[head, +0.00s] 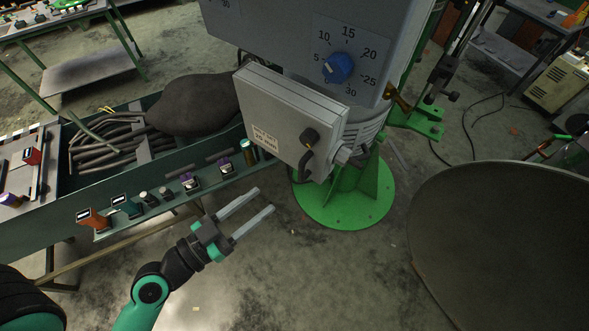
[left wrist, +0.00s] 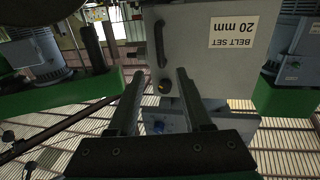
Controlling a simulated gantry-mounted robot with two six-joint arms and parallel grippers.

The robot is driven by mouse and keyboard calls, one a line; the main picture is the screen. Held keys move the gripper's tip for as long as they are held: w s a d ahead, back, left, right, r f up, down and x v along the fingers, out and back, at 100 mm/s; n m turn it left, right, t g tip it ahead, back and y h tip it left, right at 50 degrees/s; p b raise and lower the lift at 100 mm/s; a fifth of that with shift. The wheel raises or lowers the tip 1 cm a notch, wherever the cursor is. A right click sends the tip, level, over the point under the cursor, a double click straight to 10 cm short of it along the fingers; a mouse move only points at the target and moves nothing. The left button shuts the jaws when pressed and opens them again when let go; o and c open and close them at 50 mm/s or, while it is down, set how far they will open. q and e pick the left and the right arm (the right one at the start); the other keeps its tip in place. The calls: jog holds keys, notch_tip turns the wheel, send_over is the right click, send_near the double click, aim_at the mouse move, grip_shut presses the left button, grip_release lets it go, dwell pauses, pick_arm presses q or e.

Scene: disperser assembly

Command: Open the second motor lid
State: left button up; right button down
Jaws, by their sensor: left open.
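A grey box-shaped lid (head: 275,115) with a printed label sits on the side of the grey machine, in the middle of the head view. It looks closed. A dark handle (head: 308,150) is on its right part. In the left wrist view the lid (left wrist: 205,70) shows upside down, its label reading "BELT SET 20 mm", with the dark handle (left wrist: 160,45) on it. My left gripper (head: 262,201) is open and empty, below and left of the lid, apart from it in the head view. In the left wrist view its fingers (left wrist: 160,74) frame the handle side. My right gripper is out of view.
A blue dial (head: 338,67) is on the machine housing above the lid. A green round base (head: 345,200) stands below. A green rack (head: 130,205) with small parts is at left. A large dark disc (head: 510,245) fills the right. Bare floor lies between.

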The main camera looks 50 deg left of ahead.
aim_at(299, 172)
pick_arm(q)
jog(key=w, duration=0.3)
jog(key=w+p, duration=0.1)
jog(key=w, duration=0.2)
jog(key=w+p, duration=0.1)
jog(key=w, duration=0.3)
jog(key=shift+a+r, duration=0.15)
jog(key=shift+a, duration=0.1)
jog(key=shift+w, duration=0.6)
jog(key=shift+c, duration=0.3)
grip_shut()
